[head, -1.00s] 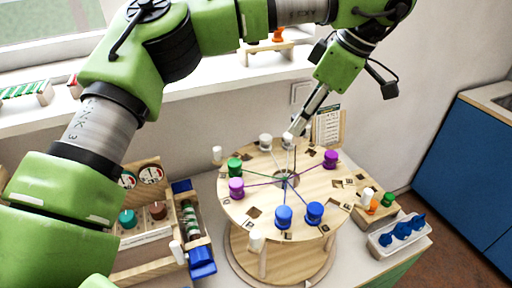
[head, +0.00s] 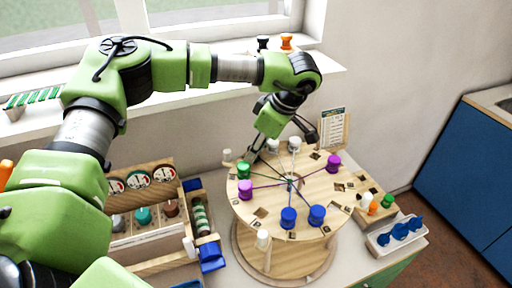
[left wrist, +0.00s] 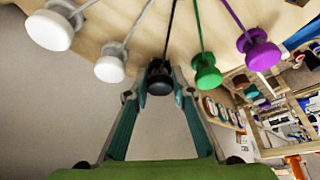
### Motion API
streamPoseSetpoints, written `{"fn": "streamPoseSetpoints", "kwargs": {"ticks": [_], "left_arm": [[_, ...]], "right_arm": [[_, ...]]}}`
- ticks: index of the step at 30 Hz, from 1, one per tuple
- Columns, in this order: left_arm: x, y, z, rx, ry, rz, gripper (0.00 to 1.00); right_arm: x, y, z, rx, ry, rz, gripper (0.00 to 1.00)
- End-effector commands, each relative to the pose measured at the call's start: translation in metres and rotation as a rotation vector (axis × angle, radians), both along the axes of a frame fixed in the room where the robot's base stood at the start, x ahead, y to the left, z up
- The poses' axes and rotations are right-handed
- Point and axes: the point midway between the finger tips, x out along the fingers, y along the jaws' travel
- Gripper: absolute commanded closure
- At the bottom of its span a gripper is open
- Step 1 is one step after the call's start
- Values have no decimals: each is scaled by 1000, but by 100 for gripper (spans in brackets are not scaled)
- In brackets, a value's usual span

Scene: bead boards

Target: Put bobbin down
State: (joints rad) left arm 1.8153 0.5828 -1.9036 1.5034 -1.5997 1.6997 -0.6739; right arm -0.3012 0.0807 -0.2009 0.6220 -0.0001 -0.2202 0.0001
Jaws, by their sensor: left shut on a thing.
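My left gripper (head: 252,157) is at the far left rim of the round wooden board (head: 270,208), beside a white bobbin. In the left wrist view its fingertips (left wrist: 160,78) are shut on a black bobbin (left wrist: 159,84), whose dark thread runs up over the board. The bobbin is at the board's rim; I cannot tell whether it touches the wood. In the head view the gripper hides it. A white bobbin (head: 295,145) and a green bobbin (head: 243,171) stand on either side along the rim. My right gripper is not in view.
Purple bobbins (head: 333,163) and blue bobbins (head: 288,217) sit around the board, with threads meeting at its centre. A wooden rack (head: 150,253) stands left. A white tray (head: 398,243) with blue pieces is at right. A card stand (head: 333,127) stands behind the board.

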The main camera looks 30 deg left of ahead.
Motion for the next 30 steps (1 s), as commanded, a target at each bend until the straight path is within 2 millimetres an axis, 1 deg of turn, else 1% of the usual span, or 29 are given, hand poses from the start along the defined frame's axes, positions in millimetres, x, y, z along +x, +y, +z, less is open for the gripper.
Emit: {"fn": "streamPoseSetpoints", "kwargs": {"ticks": [1, 3, 11, 12, 13, 23, 25, 28, 30], "left_arm": [[0, 0, -2, 0, 0, -1, 100], [0, 0, -4, -1, -1, 0, 100], [0, -1, -7, -1, -1, 0, 100], [0, 0, -6, -1, -1, 0, 72], [0, 0, -6, -1, -1, 0, 70], [0, 0, -4, -1, -1, 1, 70], [1, -2, -1, -2, -3, 0, 70], [1, -8, 10, -3, -5, 0, 70], [2, -13, 22, -3, -6, 0, 70]], "right_arm": [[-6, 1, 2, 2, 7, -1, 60], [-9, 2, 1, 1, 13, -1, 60], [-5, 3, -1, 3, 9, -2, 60], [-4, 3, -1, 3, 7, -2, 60], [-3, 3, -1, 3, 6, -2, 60], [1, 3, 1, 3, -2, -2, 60], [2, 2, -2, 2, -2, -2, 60], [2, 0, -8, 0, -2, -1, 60], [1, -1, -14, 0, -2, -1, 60]]}}
